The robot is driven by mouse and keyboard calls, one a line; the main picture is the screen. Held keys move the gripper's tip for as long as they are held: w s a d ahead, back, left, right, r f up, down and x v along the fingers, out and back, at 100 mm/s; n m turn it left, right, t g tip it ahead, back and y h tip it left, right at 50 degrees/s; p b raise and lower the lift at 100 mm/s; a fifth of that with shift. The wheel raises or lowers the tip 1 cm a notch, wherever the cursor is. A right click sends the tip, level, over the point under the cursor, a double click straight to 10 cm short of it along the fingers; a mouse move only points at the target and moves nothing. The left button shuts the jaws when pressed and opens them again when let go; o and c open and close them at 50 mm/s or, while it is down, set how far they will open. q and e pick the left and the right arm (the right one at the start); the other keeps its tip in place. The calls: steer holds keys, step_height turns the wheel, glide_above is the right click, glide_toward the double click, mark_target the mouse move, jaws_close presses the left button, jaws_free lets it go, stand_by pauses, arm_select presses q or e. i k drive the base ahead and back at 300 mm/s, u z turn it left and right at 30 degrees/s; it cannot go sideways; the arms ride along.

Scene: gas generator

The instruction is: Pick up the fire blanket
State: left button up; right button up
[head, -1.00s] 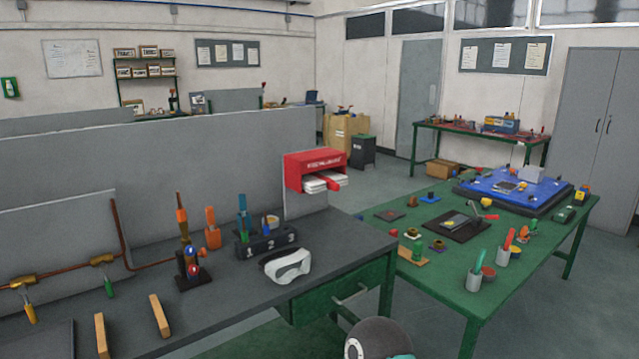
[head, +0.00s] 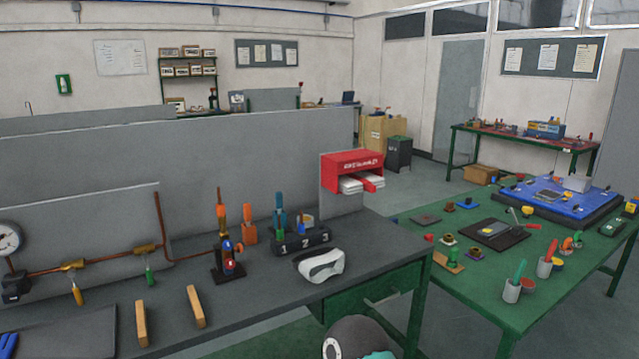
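The fire blanket is in a red box (head: 352,164) with light lettering on its front, fixed at the right end of the grey partition above the dark workbench. Two white hanging pieces (head: 351,185) of the fire blanket stick out of its open underside, with a red part between them. Neither gripper shows in the head view. A dark rounded part with a teal patch at the bottom edge looks like a piece of my own arm; its fingers cannot be seen.
The dark workbench (head: 262,290) holds white goggles (head: 321,265), a numbered tool block (head: 302,242), a torch stand, wooden blocks and copper piping with a gauge. A green table (head: 464,283) with many small items stands to the right. Grey floor shows between and behind them.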

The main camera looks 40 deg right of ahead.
mark_target(351, 182)
steer(key=z, duration=0.05)
steer(key=i, duration=0.2)
steer(key=u, duration=2.6)
steer(key=k, duration=2.4)
steer(key=u, duration=0.45)
steer(key=i, duration=0.15)
steer(key=z, duration=2.85)
